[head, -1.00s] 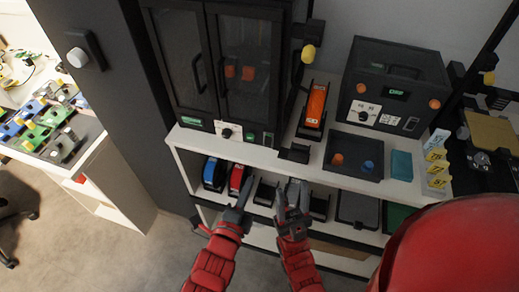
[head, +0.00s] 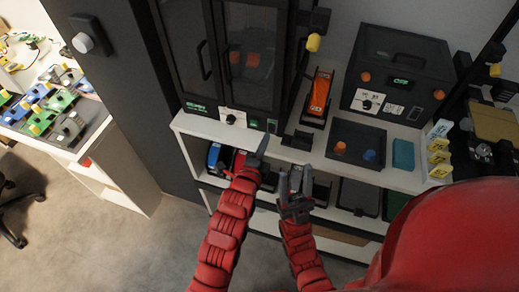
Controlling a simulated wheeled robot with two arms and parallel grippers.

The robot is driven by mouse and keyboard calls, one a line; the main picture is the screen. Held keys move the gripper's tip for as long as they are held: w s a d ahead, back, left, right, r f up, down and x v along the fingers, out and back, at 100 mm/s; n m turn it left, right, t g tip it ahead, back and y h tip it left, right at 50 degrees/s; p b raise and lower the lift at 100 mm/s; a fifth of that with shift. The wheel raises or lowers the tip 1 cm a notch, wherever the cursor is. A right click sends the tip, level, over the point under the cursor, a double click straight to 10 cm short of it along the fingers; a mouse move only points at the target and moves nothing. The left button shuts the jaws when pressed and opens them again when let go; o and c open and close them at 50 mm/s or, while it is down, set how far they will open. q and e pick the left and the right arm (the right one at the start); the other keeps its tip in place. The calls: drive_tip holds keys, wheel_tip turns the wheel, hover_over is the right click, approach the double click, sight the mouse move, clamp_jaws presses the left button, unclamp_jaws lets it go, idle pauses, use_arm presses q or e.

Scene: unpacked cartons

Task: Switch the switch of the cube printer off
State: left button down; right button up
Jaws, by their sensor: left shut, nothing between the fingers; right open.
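A black cabinet (head: 208,75) with two glass doors stands on the shelf top, with orange cubes (head: 236,59) inside. Its lower front has a panel with a round black knob (head: 231,118) and a small dark switch (head: 272,126) at the right. A black box machine (head: 408,63) with a green display, a knob and a dark switch (head: 414,114) stands to the right. I cannot read which one is the cube printer. My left gripper (head: 262,147) is shut and empty at the shelf's front edge, below the cabinet's switch. My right gripper (head: 295,181) is open and empty, lower and to the right.
The white shelf (head: 310,158) carries an orange device (head: 319,95) and a black tray (head: 357,143) with an orange and a blue piece. Yellow-labelled holders (head: 438,150) stand at the right. Blue and red items sit on the level below.

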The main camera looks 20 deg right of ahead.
sight(272, 128)
use_arm(q)
drive_tip(key=shift+x, duration=1.1)
